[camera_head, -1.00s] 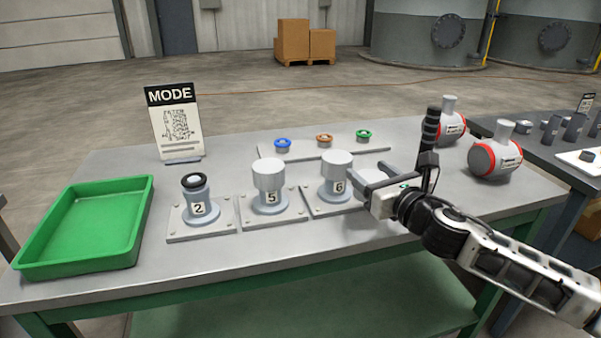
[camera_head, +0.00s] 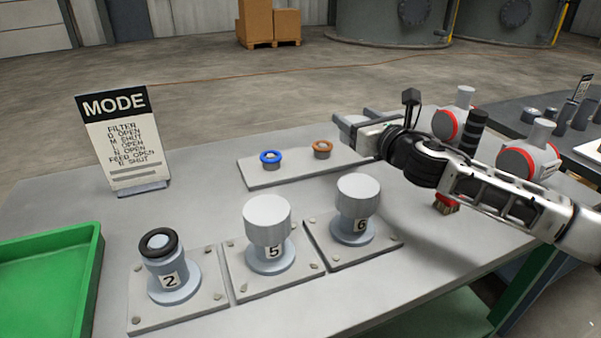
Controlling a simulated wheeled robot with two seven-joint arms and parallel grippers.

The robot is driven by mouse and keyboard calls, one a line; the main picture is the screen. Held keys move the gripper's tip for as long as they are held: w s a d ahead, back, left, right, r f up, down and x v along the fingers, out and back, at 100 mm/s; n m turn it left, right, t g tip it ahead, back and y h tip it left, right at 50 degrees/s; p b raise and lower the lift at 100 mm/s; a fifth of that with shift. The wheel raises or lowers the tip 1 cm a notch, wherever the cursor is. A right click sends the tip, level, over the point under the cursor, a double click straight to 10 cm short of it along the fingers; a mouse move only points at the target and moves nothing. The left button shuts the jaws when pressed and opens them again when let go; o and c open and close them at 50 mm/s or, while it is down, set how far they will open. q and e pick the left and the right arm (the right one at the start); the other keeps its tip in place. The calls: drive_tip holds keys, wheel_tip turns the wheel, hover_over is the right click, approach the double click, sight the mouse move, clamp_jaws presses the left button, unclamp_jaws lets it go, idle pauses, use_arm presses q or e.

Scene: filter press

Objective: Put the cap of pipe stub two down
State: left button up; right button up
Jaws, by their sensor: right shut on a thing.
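Pipe stub two (camera_head: 172,278) stands upright on its plate at the front left, without a cap and with a black ring around its top. My right gripper (camera_head: 350,128) is above the back of the table, behind and apart from the stubs. It is shut on the cap of stub two, a grey piece mostly hidden by the fingers. Stubs five (camera_head: 268,240) and six (camera_head: 356,212) both wear light grey caps. My left gripper is not in view.
A green tray (camera_head: 95,275) lies at the left. A MODE card (camera_head: 115,135) stands behind stub two. A strip (camera_head: 262,178) bears blue and orange rings. Bare table lies between card and stubs.

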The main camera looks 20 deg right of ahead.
drive_tip(key=f, duration=0.1)
drive_tip(key=f+b, duration=0.1)
drive_tip(key=f, duration=0.3)
drive_tip(key=shift+s, duration=0.25)
drive_tip(key=shift+f+b, duration=0.35)
drive_tip(key=shift+f, duration=0.2)
wheel_tip(320, 180, down, 3)
drive_tip(key=shift+f+b, duration=0.15)
drive_tip(key=shift+b, duration=0.4)
drive_tip(key=shift+f, duration=0.2)
drive_tip(key=shift+r, duration=0.1)
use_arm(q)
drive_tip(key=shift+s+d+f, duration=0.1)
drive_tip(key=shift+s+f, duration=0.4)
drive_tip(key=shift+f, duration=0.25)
use_arm(e)
drive_tip(key=o, duration=0.9)
drive_tip(key=shift+o, duration=0.2)
